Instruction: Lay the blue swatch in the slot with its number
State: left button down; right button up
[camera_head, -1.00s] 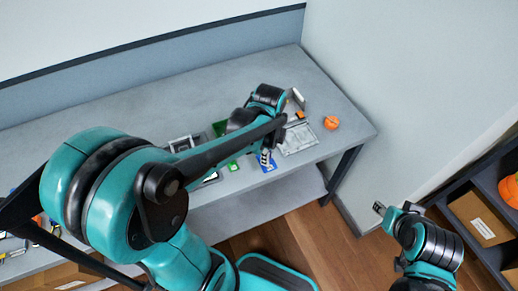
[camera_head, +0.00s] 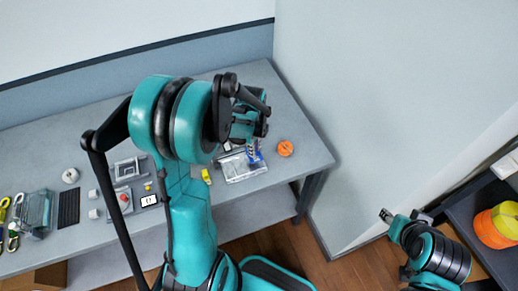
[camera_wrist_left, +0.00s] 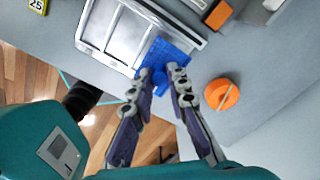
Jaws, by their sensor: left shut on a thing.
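The blue swatch (camera_wrist_left: 168,54) is a flat blue piece with a raised grip. My left gripper (camera_wrist_left: 167,76) is shut on it. In the left wrist view the swatch overlaps the near right corner of the silver slotted tray (camera_wrist_left: 88,32); I cannot tell whether it touches the tray. In the head view the swatch (camera_head: 256,155) shows below my left gripper (camera_head: 249,146), at the right part of the tray (camera_head: 233,174). No slot numbers are readable. My right gripper (camera_head: 387,216) hangs away from the table; its jaws are too small to judge.
An orange round object (camera_wrist_left: 221,94) lies right of the tray, near the swatch. An orange-ended block (camera_wrist_left: 218,14) is behind. Several other items stand on the table's left; the wall is at right.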

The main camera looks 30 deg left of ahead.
pick_arm(q)
jog(key=shift+f+b, duration=0.85)
jog(key=shift+f, duration=0.4)
jog(key=shift+f+b, duration=0.8)
jog(key=shift+f, duration=0.05)
jog(key=shift+f+b, duration=0.2)
jog(key=shift+b, duration=0.15)
jog(key=c, duration=1)
grip_release()
jog(key=shift+r, duration=0.2)
jog(key=shift+s+r+p, duration=0.1)
jog(key=shift+r+p, duration=2.1)
jog(key=shift+r, duration=0.7)
